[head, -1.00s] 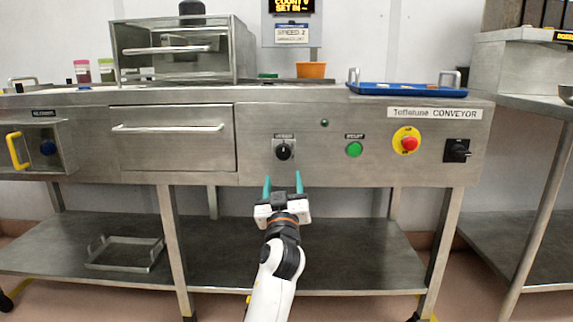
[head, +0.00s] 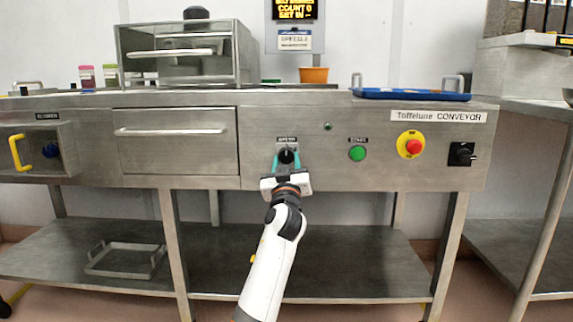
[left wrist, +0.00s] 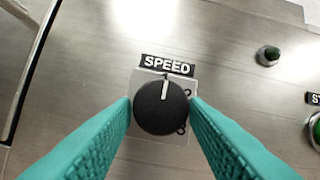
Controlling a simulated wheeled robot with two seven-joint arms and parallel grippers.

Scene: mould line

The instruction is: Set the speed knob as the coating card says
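The black speed knob (left wrist: 160,107) sits on a pale plate under the SPEED label (left wrist: 167,65). Its white pointer line points up toward the label. Small marks show at the plate's right side, partly hidden by the right finger. In the head view the knob (head: 286,156) is on the conveyor's front panel. My right gripper is out of view.
Right of the knob are a green start button (head: 357,153), a red stop button (head: 414,147) on yellow and a black rotary switch (head: 462,154). A drawer handle (head: 172,132) sticks out to the left. A blue tray (head: 412,95) lies on top.

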